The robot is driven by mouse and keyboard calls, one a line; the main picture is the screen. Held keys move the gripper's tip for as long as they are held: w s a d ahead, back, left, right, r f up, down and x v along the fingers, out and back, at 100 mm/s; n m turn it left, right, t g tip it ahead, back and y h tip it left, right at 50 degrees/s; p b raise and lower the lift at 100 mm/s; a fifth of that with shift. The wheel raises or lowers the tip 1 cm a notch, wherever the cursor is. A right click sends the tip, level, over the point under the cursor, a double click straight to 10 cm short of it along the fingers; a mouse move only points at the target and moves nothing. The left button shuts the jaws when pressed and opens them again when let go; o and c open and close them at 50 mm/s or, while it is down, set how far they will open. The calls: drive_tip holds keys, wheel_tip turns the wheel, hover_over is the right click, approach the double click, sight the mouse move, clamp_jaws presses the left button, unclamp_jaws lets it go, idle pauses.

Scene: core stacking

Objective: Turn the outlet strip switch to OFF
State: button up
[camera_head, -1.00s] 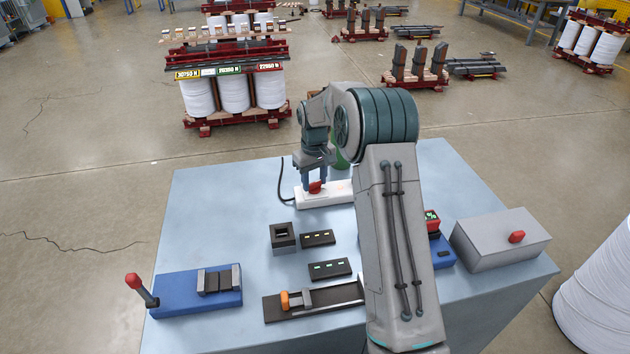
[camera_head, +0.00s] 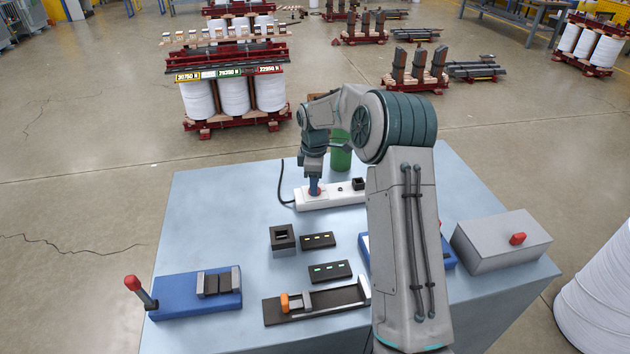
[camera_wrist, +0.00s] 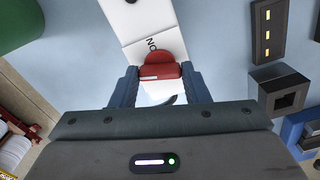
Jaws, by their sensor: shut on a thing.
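The white outlet strip (camera_head: 335,197) lies at the back of the blue-grey table, with a black cord at its left end. Its red switch (camera_wrist: 159,68) sits near that end, and a black label that appears to read "ON" shows beside it in the wrist view. My gripper (camera_head: 315,190) points down over the strip. In the wrist view my gripper (camera_wrist: 159,75) has its two blue fingers on either side of the red switch, shut on it. In the head view the fingers hide most of the switch.
A green cylinder (camera_head: 341,152) stands just behind the strip. In front are a dark square socket block (camera_head: 283,239), two small dark panels with lights (camera_head: 318,240), a slide fixture (camera_head: 316,302) and a blue lever base (camera_head: 195,291). A grey box (camera_head: 500,241) stands at the right.

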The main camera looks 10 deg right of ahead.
drive_tip(key=shift+r+n, duration=0.1)
drive_tip(key=shift+n, duration=1.4)
drive_tip(key=o, duration=1)
wheel_tip(320, 180, up, 14)
drive_tip(key=shift+f+b, duration=0.1)
drive_tip(key=shift+b, duration=0.4)
